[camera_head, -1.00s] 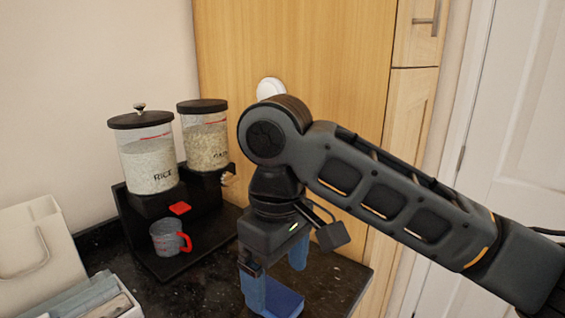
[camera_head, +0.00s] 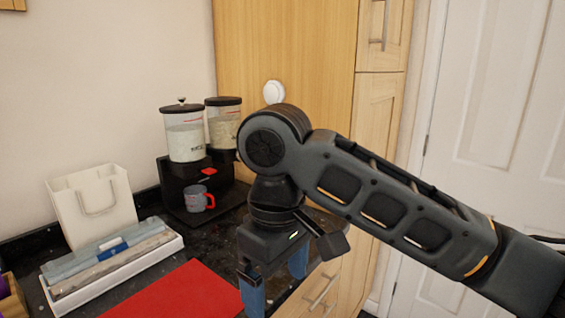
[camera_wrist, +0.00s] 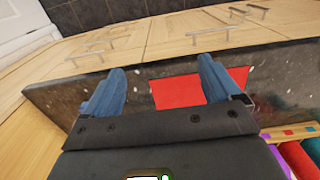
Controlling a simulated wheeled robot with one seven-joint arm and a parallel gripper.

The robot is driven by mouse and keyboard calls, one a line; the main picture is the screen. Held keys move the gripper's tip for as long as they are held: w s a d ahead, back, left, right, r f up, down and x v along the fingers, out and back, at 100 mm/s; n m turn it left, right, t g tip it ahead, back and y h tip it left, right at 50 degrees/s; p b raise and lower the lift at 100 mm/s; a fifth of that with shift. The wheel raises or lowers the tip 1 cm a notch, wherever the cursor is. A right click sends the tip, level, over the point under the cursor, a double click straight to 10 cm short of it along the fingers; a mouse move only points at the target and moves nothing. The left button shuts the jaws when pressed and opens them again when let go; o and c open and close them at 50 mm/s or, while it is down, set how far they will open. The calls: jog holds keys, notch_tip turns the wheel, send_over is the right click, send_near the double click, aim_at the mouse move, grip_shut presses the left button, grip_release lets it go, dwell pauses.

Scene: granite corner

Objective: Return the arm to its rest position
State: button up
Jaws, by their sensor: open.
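My gripper (camera_head: 274,284) hangs pointing down at the end of my bent arm, near the counter's front edge in the head view. In the wrist view my gripper (camera_wrist: 162,85) has its two blue fingers spread apart with nothing between them. A red mat (camera_wrist: 180,92) lies on the counter beyond the fingers. The red mat (camera_head: 178,292) also shows at the bottom of the head view, left of my gripper.
A grain dispenser (camera_head: 183,180) with a mug (camera_head: 198,199) at its base stands on the dark counter (camera_head: 215,245). A white bag-shaped holder (camera_head: 92,207) and a white tray (camera_head: 172,246) are at left. Tall wooden cabinets (camera_head: 318,65) stand behind my arm.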

jog(key=s+a+f+m+t+y, duration=0.2)
jog(key=s+a+f+m+y, duration=0.15)
jog(key=a+y, duration=0.3)
jog(key=s+a+f+m+t+y, duration=0.2)
jog(key=s+a+f+y, duration=0.15)
jog(key=a+y, duration=0.3)
jog(key=s+d+f+m+t+h, duration=0.45)
jog(key=s+d, duration=0.25)
jog(key=d, duration=0.3)
jog(key=s+d+f+m+t+h, duration=0.4)
jog(key=s+d+f+t, duration=0.15)
jog(key=d, duration=0.45)
jog(key=s+d+r+n+h, duration=0.1)
jog(key=s+d+r+h, duration=0.1)
jog(key=s+d, duration=0.5)
jog(key=s+d+r+n+h, duration=0.2)
jog(key=s+d+r, duration=0.2)
jog(key=s+d, duration=0.4)
jog(key=shift+s+t, duration=0.4)
jog(key=shift+s, duration=0.8)
jog(key=shift+h, duration=0.25)
